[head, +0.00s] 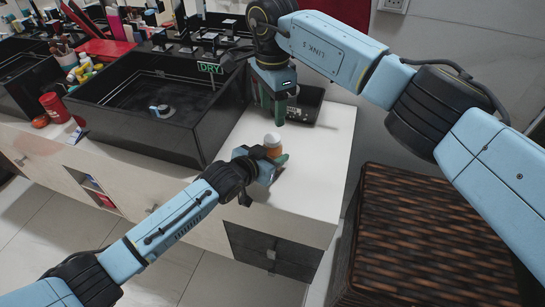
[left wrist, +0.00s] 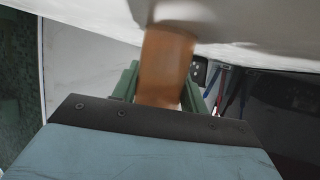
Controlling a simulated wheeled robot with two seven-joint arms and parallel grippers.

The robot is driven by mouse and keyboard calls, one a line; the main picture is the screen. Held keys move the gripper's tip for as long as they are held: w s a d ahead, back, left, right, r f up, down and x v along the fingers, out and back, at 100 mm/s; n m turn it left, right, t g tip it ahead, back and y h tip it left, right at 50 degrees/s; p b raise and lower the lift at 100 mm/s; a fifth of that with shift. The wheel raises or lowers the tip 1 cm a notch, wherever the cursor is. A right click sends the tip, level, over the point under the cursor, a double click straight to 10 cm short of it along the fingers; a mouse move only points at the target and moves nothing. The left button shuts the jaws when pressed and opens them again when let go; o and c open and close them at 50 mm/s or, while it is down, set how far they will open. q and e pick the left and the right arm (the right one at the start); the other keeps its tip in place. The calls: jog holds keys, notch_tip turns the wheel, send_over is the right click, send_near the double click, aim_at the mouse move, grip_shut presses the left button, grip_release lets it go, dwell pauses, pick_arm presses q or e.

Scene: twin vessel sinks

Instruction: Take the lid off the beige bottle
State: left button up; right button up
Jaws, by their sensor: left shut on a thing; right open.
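The beige bottle (head: 273,151) looks orange-tan in the head view and has a rounded white top (head: 272,139). It stands upright near the middle of the white counter's right part. My left gripper (head: 276,158) is shut around its body, with a green finger showing on the right side. In the left wrist view the tan bottle (left wrist: 166,66) sits between the green fingers. My right gripper (head: 275,104) is open and empty, pointing down behind and above the bottle, apart from it. The lower part of the bottle is hidden by my left gripper.
A black vessel sink (head: 190,135) stands left of the bottle. A black tray (head: 306,104) lies behind my right gripper. A red cup (head: 54,106) is at the far left. A brown woven basket (head: 425,240) stands right of the counter. The white counter (head: 320,165) right of the bottle is clear.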

aim_at(273, 137)
pick_arm(q)
grip_shut()
pick_arm(e)
jog(key=m, duration=0.9)
jog(key=shift+m, duration=0.3)
jog(key=m, duration=1)
jog(key=shift+m, duration=0.3)
jog(key=m, duration=1)
jog(key=shift+m, duration=0.4)
jog(key=m, duration=0.9)
jog(key=shift+f+m, duration=0.3)
jog(key=shift+f, duration=0.2)
notch_tip(273, 137, down, 7)
